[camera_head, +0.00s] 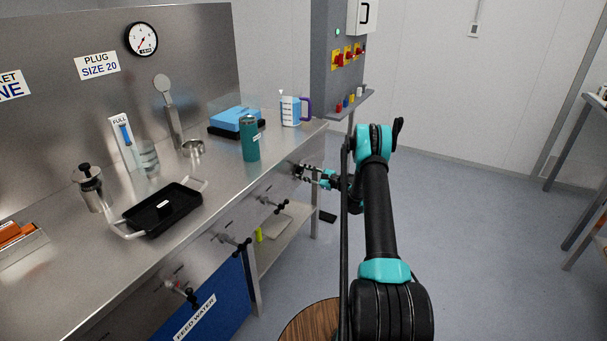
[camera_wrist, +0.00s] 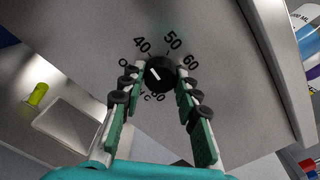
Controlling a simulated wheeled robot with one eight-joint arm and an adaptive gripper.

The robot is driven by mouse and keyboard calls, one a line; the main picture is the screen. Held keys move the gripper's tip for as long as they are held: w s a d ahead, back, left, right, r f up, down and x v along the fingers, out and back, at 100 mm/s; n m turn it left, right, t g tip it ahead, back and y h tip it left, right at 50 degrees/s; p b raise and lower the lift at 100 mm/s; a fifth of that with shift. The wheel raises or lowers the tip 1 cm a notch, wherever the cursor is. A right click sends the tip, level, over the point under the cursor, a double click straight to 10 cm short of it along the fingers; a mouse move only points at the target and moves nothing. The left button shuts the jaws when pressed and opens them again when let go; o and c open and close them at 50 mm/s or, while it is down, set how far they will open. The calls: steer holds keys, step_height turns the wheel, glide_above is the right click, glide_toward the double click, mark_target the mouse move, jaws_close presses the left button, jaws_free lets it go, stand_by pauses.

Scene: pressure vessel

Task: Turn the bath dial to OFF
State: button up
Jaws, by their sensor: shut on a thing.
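The bath dial (camera_wrist: 163,76) is a round black knob with a white pointer mark on the bench's grey front panel. It sits between the fingertips of my gripper (camera_wrist: 158,80) in the wrist view, and the fingers are shut on its two sides. The white mark points to the upper left, about toward the printed 40. The numbers 50 and 60 show above and to the right. A label starting with O at the left is partly hidden by a finger. In the head view my gripper (camera_head: 306,173) is at the panel's far end, and the dial is hidden there.
The steel bench (camera_head: 225,190) bears a teal tumbler (camera_head: 250,139), a jug (camera_head: 291,110) and a black tray (camera_head: 165,207). Several black valve handles (camera_head: 240,244) stick out of its front. The floor (camera_head: 470,200) to the right is clear.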

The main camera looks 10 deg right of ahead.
steer(key=shift+n, duration=0.3)
steer(key=n, duration=0.4)
steer(key=shift+n, duration=0.3)
steer(key=n, duration=0.5)
steer(key=shift+n, duration=0.4)
steer(key=o, duration=1.2)
steer(key=shift+c, duration=0.2)
steer(key=shift+d, duration=0.15)
steer(key=v, duration=1.2)
